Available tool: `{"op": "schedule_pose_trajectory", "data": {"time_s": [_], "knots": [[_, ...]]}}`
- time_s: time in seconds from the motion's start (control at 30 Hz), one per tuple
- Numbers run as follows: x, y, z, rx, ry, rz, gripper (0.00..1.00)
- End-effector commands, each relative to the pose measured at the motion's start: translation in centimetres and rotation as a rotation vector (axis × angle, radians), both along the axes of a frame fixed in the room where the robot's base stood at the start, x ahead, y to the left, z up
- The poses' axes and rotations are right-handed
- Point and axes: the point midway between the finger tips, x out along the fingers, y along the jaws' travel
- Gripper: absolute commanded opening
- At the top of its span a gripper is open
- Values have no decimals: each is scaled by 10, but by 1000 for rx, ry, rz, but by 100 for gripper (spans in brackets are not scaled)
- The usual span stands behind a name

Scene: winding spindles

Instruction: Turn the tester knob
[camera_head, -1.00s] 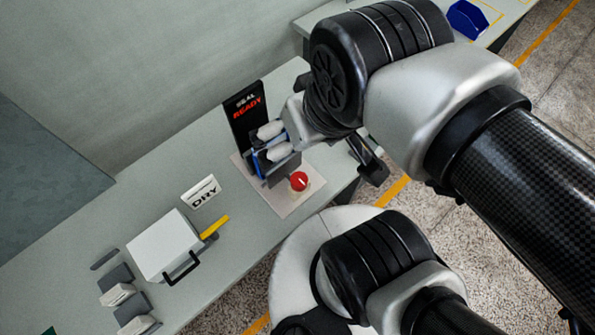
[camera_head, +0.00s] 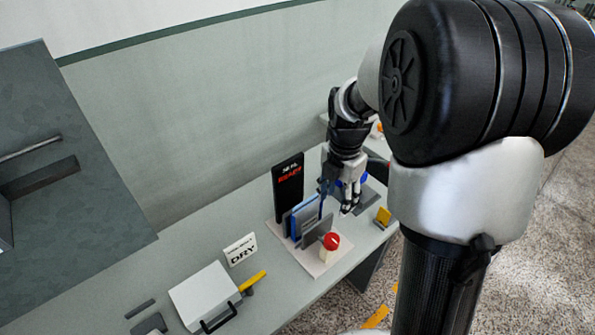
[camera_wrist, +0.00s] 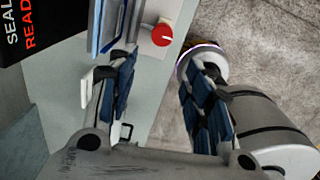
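The tester is a pale base plate (camera_head: 312,262) with an upright black display (camera_head: 288,188) at its back; the wrist view shows SEAL and part of READY on this display (camera_wrist: 22,28). The red knob (camera_head: 331,241) sits on a white mount at the front right of the base; the knob also shows in the wrist view (camera_wrist: 162,35), with a white mark on it. Blue and grey upright plates (camera_head: 304,218) stand behind it. My gripper (camera_head: 338,205) is above and behind the knob, pointing down. In the wrist view its fingers (camera_wrist: 160,70) are apart and empty, clear of the knob.
A white lidded box (camera_head: 204,294) with a black handle, a yellow bar (camera_head: 253,280) and a DRY sign (camera_head: 240,250) stand left of the tester. A yellow piece (camera_head: 383,216) stands at the right. Bench is clear between tester and wall.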

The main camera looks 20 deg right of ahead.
Motion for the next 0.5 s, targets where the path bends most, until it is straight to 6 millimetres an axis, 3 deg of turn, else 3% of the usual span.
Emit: {"op": "schedule_pose_trajectory", "data": {"time_s": [0.27,0.5], "knots": [[6,-8,-26,5,20,109,46],[5,-7,-74,6,23,108,46]]}}
